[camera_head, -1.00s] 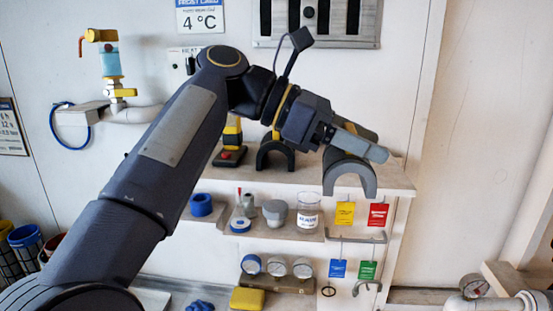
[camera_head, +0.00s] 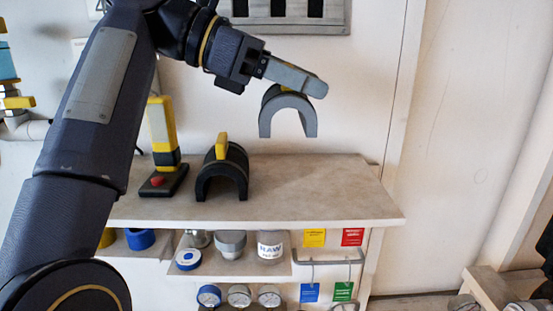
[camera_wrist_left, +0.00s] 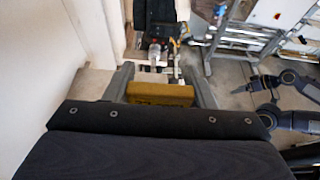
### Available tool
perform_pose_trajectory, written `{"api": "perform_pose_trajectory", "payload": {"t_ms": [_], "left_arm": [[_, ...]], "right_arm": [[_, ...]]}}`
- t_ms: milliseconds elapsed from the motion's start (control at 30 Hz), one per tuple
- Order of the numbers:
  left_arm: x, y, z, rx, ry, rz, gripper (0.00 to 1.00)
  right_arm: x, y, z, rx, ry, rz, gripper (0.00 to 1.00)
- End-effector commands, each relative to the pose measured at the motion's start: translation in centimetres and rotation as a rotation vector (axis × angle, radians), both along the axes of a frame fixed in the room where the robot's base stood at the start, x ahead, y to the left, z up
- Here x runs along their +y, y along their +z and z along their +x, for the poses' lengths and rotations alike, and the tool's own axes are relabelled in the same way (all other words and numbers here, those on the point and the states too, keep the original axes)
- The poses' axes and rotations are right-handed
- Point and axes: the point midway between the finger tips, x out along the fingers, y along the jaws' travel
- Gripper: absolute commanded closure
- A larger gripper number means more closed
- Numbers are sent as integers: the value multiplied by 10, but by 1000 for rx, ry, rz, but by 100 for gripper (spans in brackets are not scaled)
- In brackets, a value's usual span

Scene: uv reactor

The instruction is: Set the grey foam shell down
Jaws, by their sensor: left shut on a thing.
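The grey foam shell (camera_head: 288,101) is an arch-shaped half ring with its opening facing down. It hangs in the air above the shelf top (camera_head: 310,185), clear of it. My left gripper (camera_head: 308,83) is shut on the shell's yellow grip at its top. In the left wrist view, the yellow grip (camera_wrist_left: 160,94) sits between the two fingers, and the shell's arch is hidden there. A black shell (camera_head: 222,172) with a yellow handle stands on the shelf top to the left. My right gripper is not in the head view.
A yellow and black device with a red button (camera_head: 162,150) stands left of the black shell. The right part of the shelf top is bare. A lower shelf holds a jar (camera_head: 270,246) and a grey cup (camera_head: 230,243). Yellow and red tags (camera_head: 314,238) hang below the edge.

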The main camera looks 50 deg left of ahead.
Motion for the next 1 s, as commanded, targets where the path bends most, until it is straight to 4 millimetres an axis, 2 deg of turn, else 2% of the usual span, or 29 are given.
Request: {"api": "perform_pose_trajectory", "payload": {"t_ms": [167,500,600,767,1000], "left_arm": [[0,-6,11,2,0,-1,83],[-6,-40,91,5,-2,-3,83],[-7,-62,107,5,0,-3,83],[-8,-84,125,4,0,-1,83],[-9,-100,139,3,0,-2,83]], "right_arm": [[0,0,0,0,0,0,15],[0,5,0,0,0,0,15],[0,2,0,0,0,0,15],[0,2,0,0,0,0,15],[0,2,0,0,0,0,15]]}}
